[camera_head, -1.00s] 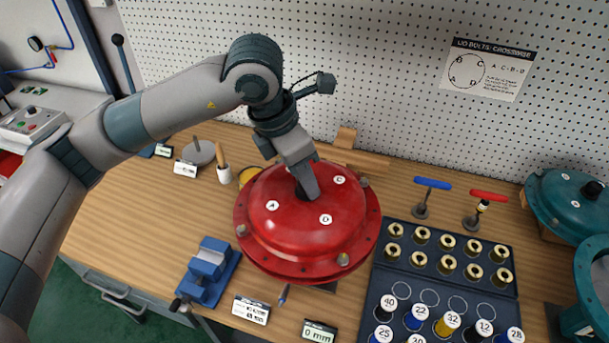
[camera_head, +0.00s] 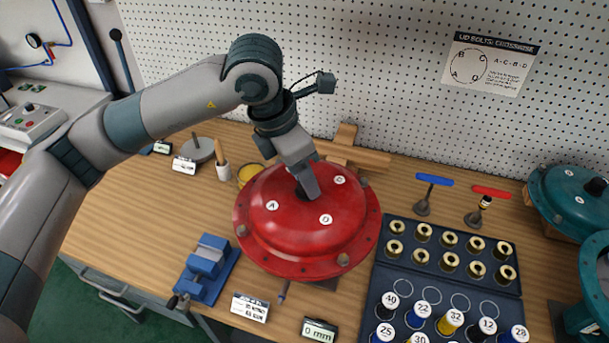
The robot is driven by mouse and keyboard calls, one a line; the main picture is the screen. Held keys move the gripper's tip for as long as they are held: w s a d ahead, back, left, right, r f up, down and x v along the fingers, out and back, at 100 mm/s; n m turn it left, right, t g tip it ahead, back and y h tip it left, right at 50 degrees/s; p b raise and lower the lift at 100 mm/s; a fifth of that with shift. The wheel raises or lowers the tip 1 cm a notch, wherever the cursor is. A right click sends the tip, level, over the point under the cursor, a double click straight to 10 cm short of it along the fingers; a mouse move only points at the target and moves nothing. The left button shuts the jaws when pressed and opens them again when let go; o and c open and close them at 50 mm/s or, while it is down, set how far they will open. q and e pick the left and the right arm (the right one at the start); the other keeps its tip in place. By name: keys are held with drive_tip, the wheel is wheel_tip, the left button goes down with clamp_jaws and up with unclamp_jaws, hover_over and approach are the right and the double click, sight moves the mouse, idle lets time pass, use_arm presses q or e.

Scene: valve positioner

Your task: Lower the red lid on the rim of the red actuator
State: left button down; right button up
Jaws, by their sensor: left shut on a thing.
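The red lid (camera_head: 290,228) is a round dome with a flat bolt flange and white letter stickers; A, C and D show. It looks about level. My left gripper (camera_head: 305,190) comes down from above and is shut on the lid's dark knob at its centre. The red actuator is hidden under the lid, or its edge cannot be told from the lid's flange, so I cannot tell whether the two touch. Bolt heads show around the flange. My right gripper is not in view.
A blue vise (camera_head: 208,270) stands left of the lid. A dark tray (camera_head: 375,290) with brass bushings and coloured, numbered spools lies to the right. Blue (camera_head: 433,181) and red (camera_head: 491,192) T-handle tools stand behind it. Teal housings (camera_head: 572,200) are at far right.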

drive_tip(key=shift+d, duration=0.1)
use_arm(q)
drive_tip(key=c, duration=1.3)
unclamp_jaws()
drive_tip(key=shift+s+f, duration=0.1)
drive_tip(key=shift+b+v, duration=2.55)
drive_tip(key=shift+v, duration=6.3)
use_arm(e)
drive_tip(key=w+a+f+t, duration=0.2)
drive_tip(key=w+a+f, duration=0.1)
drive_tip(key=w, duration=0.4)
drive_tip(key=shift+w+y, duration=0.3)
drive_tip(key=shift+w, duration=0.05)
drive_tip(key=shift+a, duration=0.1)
